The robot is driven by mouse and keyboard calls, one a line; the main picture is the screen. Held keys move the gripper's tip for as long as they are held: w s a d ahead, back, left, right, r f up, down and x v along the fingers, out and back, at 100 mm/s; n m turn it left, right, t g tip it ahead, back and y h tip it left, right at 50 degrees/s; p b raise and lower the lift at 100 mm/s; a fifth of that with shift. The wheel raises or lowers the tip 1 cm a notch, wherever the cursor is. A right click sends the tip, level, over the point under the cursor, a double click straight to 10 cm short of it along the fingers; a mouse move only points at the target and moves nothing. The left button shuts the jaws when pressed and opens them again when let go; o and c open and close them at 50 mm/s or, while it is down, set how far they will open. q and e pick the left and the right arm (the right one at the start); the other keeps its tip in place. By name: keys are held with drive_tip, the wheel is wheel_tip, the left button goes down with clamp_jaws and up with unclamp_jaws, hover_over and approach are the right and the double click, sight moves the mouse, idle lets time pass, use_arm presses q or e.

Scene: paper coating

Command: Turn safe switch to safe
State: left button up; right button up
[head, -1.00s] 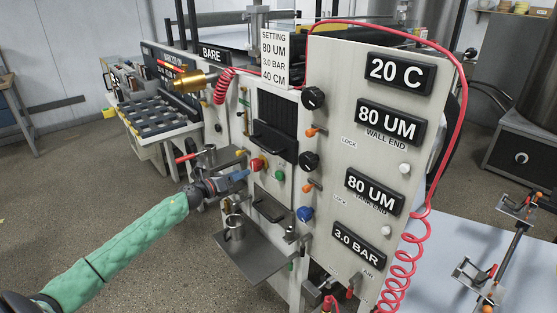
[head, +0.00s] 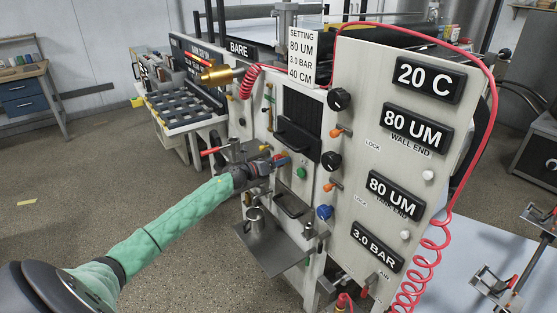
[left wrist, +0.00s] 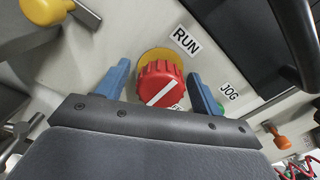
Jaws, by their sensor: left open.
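The switch is a red ribbed knob (left wrist: 160,84) on a yellow round plate (left wrist: 153,56) in the left wrist view. A white line crosses its face, slanting from lower left to upper right. A RUN label (left wrist: 186,40) is above right of it and a JOG label (left wrist: 229,92) is to the right. A third label below is mostly hidden. My left gripper (left wrist: 159,72) is open, one blue finger on each side of the knob; I cannot tell whether they touch it. In the head view my left gripper (head: 276,162) is at the machine panel. My right gripper is not in view.
A green button (head: 301,173) and a blue knob (head: 324,212) are to the right and below. A red hose (head: 428,240) hangs at the panel's right edge.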

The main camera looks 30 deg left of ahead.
use_arm(q)
drive_tip(key=shift+w, duration=0.1)
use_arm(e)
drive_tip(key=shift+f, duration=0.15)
use_arm(q)
drive_tip(key=c, duration=1)
